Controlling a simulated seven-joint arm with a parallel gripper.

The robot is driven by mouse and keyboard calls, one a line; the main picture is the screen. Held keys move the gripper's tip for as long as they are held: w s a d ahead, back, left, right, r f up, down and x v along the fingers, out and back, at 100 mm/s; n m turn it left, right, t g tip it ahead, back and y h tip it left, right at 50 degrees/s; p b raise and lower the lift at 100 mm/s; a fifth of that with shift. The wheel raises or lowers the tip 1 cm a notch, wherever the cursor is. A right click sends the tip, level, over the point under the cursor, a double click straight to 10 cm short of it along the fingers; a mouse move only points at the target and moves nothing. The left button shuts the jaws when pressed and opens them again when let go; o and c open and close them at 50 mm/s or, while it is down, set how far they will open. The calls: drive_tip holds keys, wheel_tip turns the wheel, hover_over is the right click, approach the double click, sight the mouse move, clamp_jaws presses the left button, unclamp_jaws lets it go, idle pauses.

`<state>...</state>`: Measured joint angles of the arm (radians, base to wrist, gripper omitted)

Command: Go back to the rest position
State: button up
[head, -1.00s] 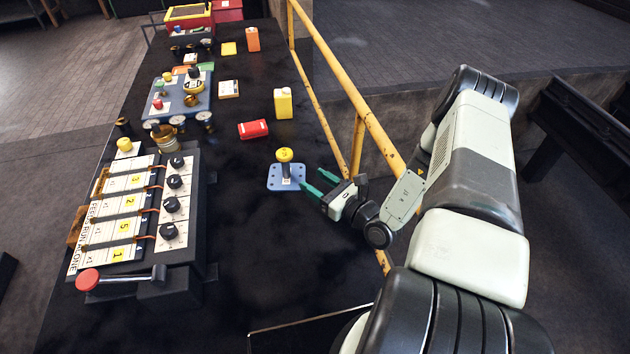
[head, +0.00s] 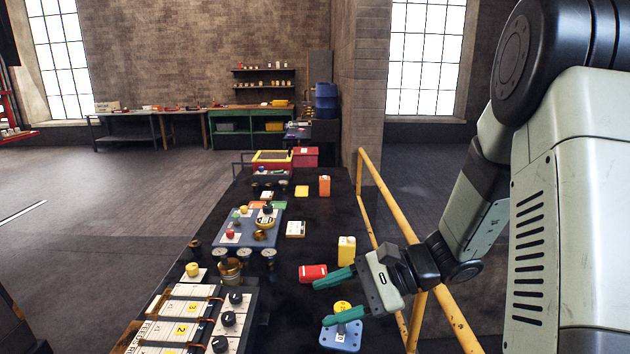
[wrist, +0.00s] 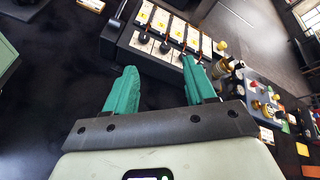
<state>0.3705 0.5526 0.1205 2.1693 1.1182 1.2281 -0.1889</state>
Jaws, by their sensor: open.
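My gripper (head: 338,298) is open and empty, with two green fingers spread apart. In the head view it hangs over the right side of the black bench, above and beside a blue base plate (head: 341,338) with a yellow-topped post (head: 343,306). In the wrist view the fingers (wrist: 160,88) show at the bottom, with nothing between them. Beyond them lies the panel with black knobs and yellow number labels (wrist: 168,32), which also shows at the lower left of the head view (head: 185,317).
A yellow railing (head: 388,235) runs along the bench's right side, close to my arm. A blue board with gauges (head: 246,240) lies farther left. The bench strip (head: 290,325) between panel and post is clear.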

drive_tip(key=s+d+r+n+t+h, duration=0.2)
drive_tip(key=s+r+n+h, duration=0.3)
drive_tip(key=s+r, duration=0.3)
drive_tip(key=s+d+r+n+t+h, duration=0.3)
drive_tip(key=s+d+r+n+h, duration=0.2)
drive_tip(key=s+r+n+h, duration=0.1)
drive_tip(key=s+r+h, duration=0.1)
drive_tip(key=s+r, duration=0.1)
drive_tip(key=s, duration=0.1)
drive_tip(key=shift+d+r+h, duration=0.25)
drive_tip(key=shift+d+h, duration=0.05)
drive_tip(key=shift+h, duration=0.1)
